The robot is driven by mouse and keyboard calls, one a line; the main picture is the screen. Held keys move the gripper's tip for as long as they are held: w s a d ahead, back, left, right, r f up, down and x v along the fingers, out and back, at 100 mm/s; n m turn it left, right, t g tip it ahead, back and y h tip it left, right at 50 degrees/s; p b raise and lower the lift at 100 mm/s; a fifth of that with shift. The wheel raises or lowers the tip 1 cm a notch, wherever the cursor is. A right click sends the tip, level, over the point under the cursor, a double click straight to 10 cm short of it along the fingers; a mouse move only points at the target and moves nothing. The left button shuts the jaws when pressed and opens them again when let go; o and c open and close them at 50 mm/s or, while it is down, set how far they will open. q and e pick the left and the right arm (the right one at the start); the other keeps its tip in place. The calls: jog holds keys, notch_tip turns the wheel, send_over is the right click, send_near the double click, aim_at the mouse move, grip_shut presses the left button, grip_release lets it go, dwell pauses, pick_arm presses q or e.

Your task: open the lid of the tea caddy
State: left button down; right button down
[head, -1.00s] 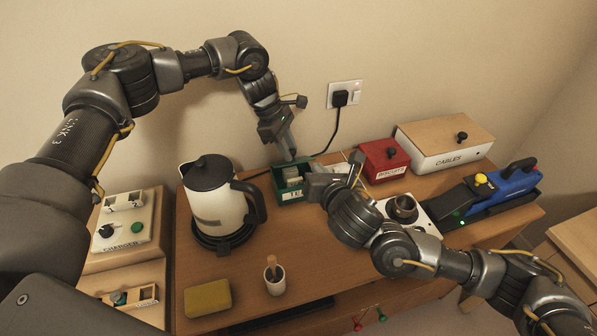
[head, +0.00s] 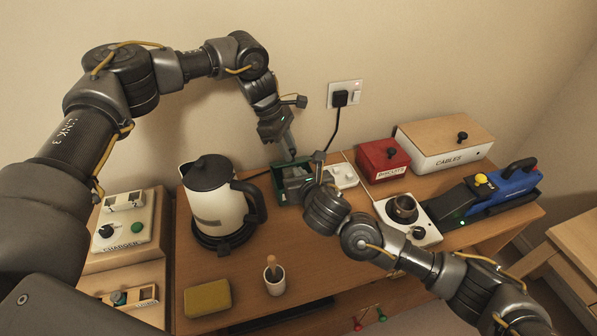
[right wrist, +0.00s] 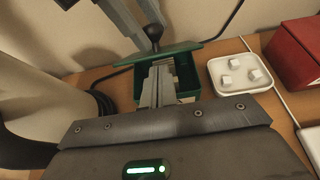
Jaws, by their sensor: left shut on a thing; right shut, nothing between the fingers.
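The tea caddy is a small green box (head: 281,192), right of the kettle in the head view. It also shows in the right wrist view (right wrist: 185,88), where its top is at least partly uncovered. Its green lid (right wrist: 118,61) with a black knob (right wrist: 154,33) is at the box's far side. My left gripper (head: 293,154) is shut on the lid's knob from above; its fingers show in the right wrist view (right wrist: 143,18). My right gripper (right wrist: 160,72) is shut and empty, its fingers at the caddy's near side, hiding part of it. Contact is unclear.
A black and white kettle (head: 220,200) stands left of the caddy. A white tray with white cubes (right wrist: 240,75) is close on the right, then a red biscuits box (head: 383,160). A cup with a brush (head: 274,281) and a yellow sponge (head: 207,298) are in front.

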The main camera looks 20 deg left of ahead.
pick_arm(q)
jog(key=shift+a+f, duration=0.2)
jog(key=shift+f, duration=0.05)
pick_arm(e)
jog(key=shift+w+a+f, duration=0.35)
jog(key=shift+w, duration=0.2)
